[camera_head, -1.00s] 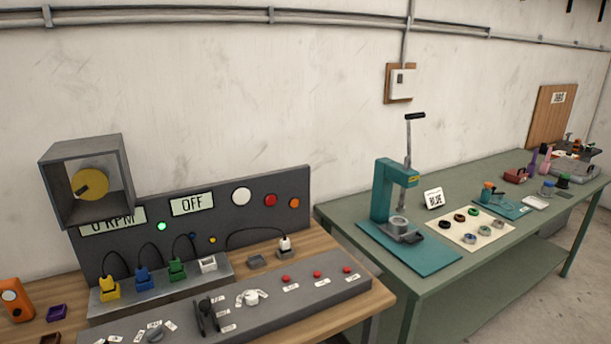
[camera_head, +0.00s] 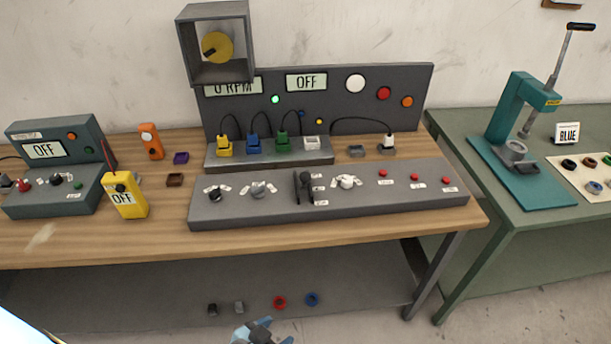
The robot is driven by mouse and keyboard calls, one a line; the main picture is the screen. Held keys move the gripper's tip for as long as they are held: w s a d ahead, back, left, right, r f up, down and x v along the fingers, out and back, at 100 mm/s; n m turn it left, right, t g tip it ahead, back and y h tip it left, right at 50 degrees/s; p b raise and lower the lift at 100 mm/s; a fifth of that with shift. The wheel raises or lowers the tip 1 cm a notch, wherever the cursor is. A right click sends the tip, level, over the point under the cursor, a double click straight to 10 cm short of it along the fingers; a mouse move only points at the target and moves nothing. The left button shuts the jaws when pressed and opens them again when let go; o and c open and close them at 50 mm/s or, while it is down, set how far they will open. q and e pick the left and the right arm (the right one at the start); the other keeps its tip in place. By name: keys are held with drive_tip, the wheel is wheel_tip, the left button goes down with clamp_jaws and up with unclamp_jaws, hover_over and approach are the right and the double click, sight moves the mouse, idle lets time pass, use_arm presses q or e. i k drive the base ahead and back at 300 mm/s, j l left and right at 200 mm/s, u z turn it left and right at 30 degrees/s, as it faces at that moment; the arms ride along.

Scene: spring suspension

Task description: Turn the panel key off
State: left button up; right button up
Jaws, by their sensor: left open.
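The grey control panel (camera_head: 420,197) lies on the wooden bench, with a dark upright backboard (camera_head: 335,105) behind it. A small black control (camera_head: 215,194) with white labels sits at its left end. A grey knob (camera_head: 258,190), a black lever (camera_head: 305,186) and a white knob (camera_head: 346,182) follow to the right. I cannot tell for sure which of these is the panel key. An OFF display (camera_head: 306,82) shows on the backboard. My left gripper (camera_head: 264,332) is partly in view at the bottom edge, open, below and apart from the panel. My right gripper is not in view.
A teal box reading OFF (camera_head: 60,148) and a yellow OFF device (camera_head: 124,196) stand left on the wooden bench (camera_head: 120,240). Colored plugs with cables stand behind the panel. A green table (camera_head: 500,205) with a press (camera_head: 520,110) is at right. The bench front strip is clear.

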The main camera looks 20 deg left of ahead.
sight(215, 196)
drive_tip(key=u, duration=1.4)
